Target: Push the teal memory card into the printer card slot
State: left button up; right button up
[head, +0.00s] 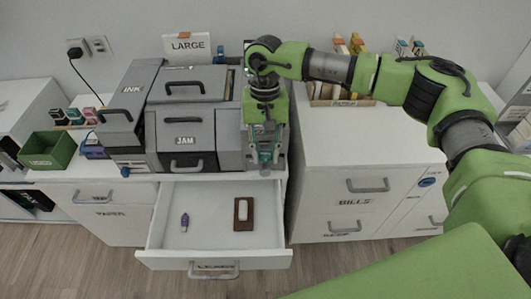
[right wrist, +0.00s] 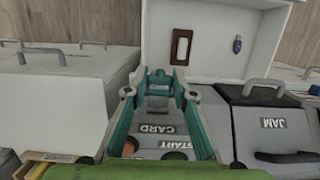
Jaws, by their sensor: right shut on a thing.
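The grey printer (head: 185,125) stands on the white desk, with flaps labelled INK and JAM. My right gripper (head: 264,158) points down at the front of the printer's right end. In the right wrist view its teal fingers (right wrist: 160,78) are close together, over the printer panel with a CARD label (right wrist: 156,129) and a START label. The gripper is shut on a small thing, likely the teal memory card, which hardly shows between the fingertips. The card slot itself is hidden by the fingers. My left gripper is not in view.
An open drawer (head: 215,257) below the printer holds a purple USB stick (head: 184,222) and a brown block with a white piece (head: 243,214). A green box (head: 47,150) stands at left. A white cabinet labelled BILLS (head: 320,170) stands right, close to the gripper.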

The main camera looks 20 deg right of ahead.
aim_at(265, 145)
jog(key=shift+w+d+b, duration=0.25)
jog(key=shift+w+b, duration=0.3)
jog(key=shift+w, duration=0.25)
jog(key=shift+w+d+f+b, duration=0.1)
jog(key=shift+w+d+b, duration=0.1)
jog(key=shift+w+b, duration=0.3)
jog(key=o, duration=0.9)
jog(key=shift+w, duration=0.1)
jog(key=shift+r, duration=0.25)
jog(key=r, duration=0.2)
jog(key=w+r, duration=0.1)
jog(key=r, duration=0.4)
jog(key=shift+w+d+r, duration=0.15)
jog(key=shift+r, duration=0.15)
